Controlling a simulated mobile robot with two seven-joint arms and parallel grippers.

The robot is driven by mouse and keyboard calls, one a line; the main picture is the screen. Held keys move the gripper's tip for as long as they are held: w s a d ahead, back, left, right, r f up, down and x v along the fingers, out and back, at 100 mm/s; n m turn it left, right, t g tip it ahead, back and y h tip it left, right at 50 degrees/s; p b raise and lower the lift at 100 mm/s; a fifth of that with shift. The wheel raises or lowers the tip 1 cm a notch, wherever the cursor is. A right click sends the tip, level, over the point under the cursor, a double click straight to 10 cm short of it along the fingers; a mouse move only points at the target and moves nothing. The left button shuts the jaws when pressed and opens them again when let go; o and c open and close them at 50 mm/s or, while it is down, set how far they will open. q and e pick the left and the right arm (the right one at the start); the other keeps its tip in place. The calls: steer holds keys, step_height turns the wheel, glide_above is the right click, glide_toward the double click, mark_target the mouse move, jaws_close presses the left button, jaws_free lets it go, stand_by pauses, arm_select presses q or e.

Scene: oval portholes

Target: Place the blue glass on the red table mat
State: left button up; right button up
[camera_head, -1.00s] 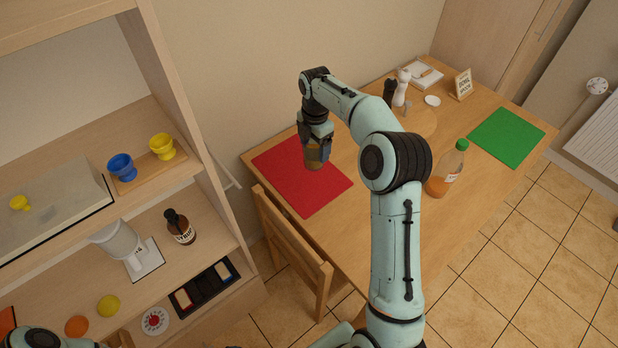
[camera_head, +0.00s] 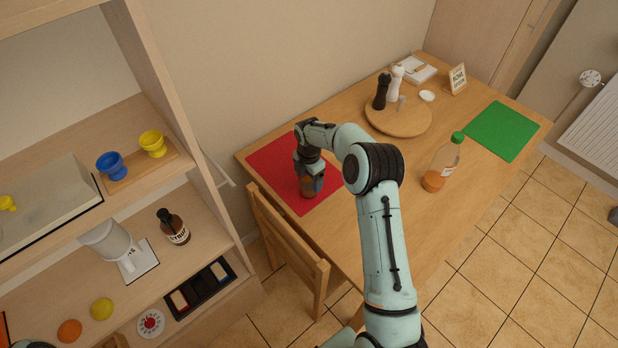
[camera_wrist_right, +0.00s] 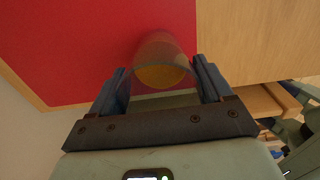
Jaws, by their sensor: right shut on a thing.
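My right gripper (camera_head: 311,186) is over the red table mat (camera_head: 264,160), near its front edge, fingers pointing down. It is shut on a glass (camera_wrist_right: 160,68). In the right wrist view the glass looks clear, with an amber-yellow content or base; I see no blue on it. It stands between the two fingers, with the red mat (camera_wrist_right: 70,45) behind it. In the head view the glass is a small brownish shape low between the fingers (camera_head: 307,194). I cannot tell whether it touches the mat. My left gripper is out of view.
On the table, a round board (camera_head: 398,122) holds two mills, and an orange-filled bottle (camera_head: 441,165) stands right of my arm. A green mat (camera_head: 502,131) lies at the far right. A chair (camera_head: 287,245) stands in front. The shelf holds blue (camera_head: 111,164) and yellow (camera_head: 153,143) cups.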

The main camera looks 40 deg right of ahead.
steer(key=shift+f, duration=0.1)
steer(key=o, duration=1.2)
steer(key=shift+f, duration=0.1)
step_height(320, 180, up, 12)
steer(key=shift+r+p, duration=0.2)
steer(key=shift+p, duration=0.2)
steer(key=shift+f, duration=0.1)
